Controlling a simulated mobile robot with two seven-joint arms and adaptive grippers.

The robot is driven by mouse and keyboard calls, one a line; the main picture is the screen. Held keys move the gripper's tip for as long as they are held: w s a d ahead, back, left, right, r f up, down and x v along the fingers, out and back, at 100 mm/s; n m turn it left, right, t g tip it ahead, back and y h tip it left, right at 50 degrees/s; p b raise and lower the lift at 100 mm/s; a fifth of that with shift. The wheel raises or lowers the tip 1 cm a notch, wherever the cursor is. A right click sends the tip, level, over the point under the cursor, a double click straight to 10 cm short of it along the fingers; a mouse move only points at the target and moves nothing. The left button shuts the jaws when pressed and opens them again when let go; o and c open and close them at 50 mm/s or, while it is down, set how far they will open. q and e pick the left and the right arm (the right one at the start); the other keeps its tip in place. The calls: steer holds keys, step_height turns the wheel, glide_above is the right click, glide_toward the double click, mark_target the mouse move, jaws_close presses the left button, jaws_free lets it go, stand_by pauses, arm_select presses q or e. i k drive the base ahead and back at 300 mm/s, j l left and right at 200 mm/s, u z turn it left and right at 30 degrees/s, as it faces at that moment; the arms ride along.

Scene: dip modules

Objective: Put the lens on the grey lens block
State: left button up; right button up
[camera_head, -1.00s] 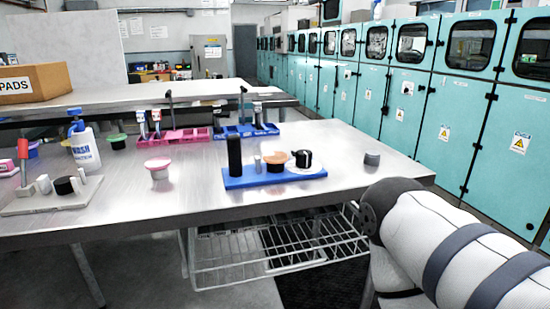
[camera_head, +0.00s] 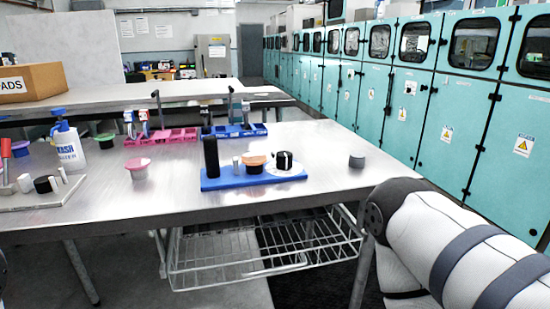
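A small grey round block (camera_head: 357,161) stands alone near the right end of the steel table; it may be the grey lens block. A blue tray (camera_head: 225,183) to its left holds a tall black cylinder (camera_head: 211,157), a small pale cylinder (camera_head: 236,166), an orange-topped dark cup (camera_head: 254,164) and a white disc (camera_head: 294,171) with a black round piece (camera_head: 284,161) on it. I cannot pick out a lens for certain at this size. Neither gripper is in view; only my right arm shows at lower right.
A pink-topped cup (camera_head: 138,168), a wash bottle (camera_head: 68,147) and a grey plate (camera_head: 60,190) with small parts are further left. Pink (camera_head: 160,137) and blue (camera_head: 240,131) racks stand behind. The steel table (camera_head: 130,205) is clear in front. A wire basket (camera_head: 265,255) hangs below.

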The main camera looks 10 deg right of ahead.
mark_target(358, 155)
steer(key=l, duration=0.75)
steer(key=k+l+u, duration=0.1)
steer(key=l, duration=0.65)
